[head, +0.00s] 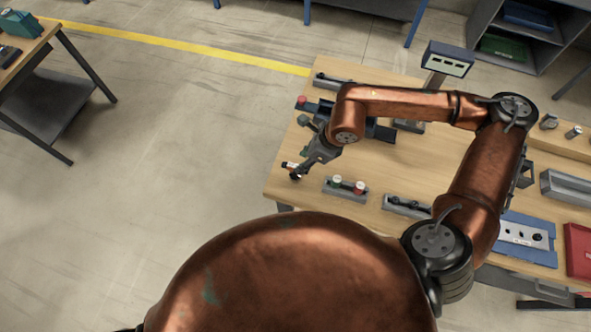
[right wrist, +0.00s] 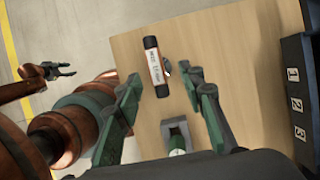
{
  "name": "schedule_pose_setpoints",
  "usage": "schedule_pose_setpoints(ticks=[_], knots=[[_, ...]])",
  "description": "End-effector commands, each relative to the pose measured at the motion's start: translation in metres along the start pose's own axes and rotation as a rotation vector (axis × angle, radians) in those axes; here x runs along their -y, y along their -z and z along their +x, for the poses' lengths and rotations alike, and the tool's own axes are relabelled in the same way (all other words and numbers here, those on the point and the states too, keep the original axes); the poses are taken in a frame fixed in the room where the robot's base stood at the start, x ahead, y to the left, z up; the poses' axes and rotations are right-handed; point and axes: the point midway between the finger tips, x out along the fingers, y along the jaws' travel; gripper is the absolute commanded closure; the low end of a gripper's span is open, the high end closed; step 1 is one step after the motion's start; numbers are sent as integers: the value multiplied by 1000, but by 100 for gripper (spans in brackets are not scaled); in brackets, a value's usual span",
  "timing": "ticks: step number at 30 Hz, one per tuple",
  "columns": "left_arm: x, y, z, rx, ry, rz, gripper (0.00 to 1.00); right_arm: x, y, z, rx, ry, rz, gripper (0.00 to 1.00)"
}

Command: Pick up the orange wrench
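A short cylinder with black ends, a white printed label and thin orange bands (right wrist: 156,68) lies on the wooden table in the right wrist view; it is the only thing there with orange on it. In the head view it shows as a small orange, white and black piece (head: 291,169) near the table's left edge. My right gripper (head: 303,166) is just beside or above it. In the right wrist view my right gripper (right wrist: 166,80) is open, with the cylinder beyond and between its fingertips, apparently untouched. My left gripper (right wrist: 64,70) is off the table, its fingers apart.
A holder with green and red-topped parts (head: 346,187) stands close to the right gripper. A numbered dark block (right wrist: 298,100) stands at the right. A blue tray (head: 528,240) and a red bin (head: 580,250) lie at the table's right.

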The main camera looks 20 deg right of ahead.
Motion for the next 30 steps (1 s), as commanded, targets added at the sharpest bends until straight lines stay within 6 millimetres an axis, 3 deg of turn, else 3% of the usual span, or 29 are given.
schedule_pose_setpoints(ticks=[15,23,30], knots=[[2,-4,-11,6,2,-1,60,-5,0,60,1,0,0,64],[2,-4,-10,6,2,-1,60,-5,0,63,0,0,0,64],[2,-4,-10,6,2,-1,60,-5,0,62,1,0,0,80]])
